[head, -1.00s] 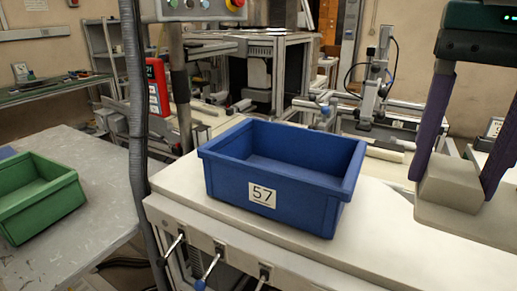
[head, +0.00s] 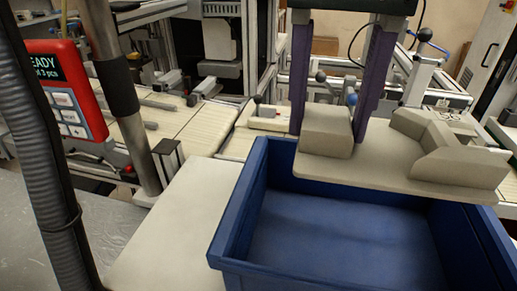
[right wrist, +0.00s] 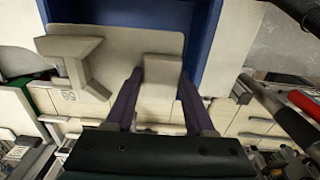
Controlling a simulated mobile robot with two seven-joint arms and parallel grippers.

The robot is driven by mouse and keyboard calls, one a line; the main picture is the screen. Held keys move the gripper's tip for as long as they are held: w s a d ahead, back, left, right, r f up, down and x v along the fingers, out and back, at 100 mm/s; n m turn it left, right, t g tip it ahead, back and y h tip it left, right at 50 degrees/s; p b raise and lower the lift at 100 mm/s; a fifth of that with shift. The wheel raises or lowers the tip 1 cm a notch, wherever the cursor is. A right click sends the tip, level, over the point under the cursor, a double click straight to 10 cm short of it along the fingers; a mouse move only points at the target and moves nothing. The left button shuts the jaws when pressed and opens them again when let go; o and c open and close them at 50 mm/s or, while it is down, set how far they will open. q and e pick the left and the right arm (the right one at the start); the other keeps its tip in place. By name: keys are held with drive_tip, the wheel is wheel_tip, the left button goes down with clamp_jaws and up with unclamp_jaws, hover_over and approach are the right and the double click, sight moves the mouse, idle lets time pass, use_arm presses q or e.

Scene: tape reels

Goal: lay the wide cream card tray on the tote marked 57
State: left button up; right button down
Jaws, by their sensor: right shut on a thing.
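The wide cream card tray (head: 400,178) is a flat plate with raised blocks. My right gripper (head: 328,132) has its purple fingers shut on one block and holds the tray level over the far right part of the blue tote (head: 228,240). I cannot tell whether the tray touches the tote's rim. The tote is open and looks empty; its near side and the 57 label are out of view. In the right wrist view, the fingers (right wrist: 160,78) straddle the block, and the tray (right wrist: 125,45) overlaps the tote (right wrist: 207,35). My left gripper is not in view.
A pale bench top (head: 170,225) lies clear left of the tote. A grey pole (head: 125,120) with a red display box (head: 62,90) and a ribbed hose (head: 40,160) stand at the left. Conveyors (head: 160,125) run behind.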

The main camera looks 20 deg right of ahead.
sight(323, 152)
wheel_tip(323, 152, down, 12)
drive_tip(key=shift+s+f+b, duration=0.1)
drive_tip(key=shift+s+b, duration=0.05)
drive_tip(key=shift+b, duration=0.35)
wheel_tip(323, 152, down, 5)
drive_tip(key=shift+r+b, duration=0.2)
drive_tip(key=shift+b, duration=0.1)
drive_tip(key=shift+c, duration=1.3)
unclamp_jaws()
wheel_tip(323, 152, up, 12)
drive_tip(key=shift+r+p, duration=0.1)
drive_tip(key=shift+p, duration=0.5)
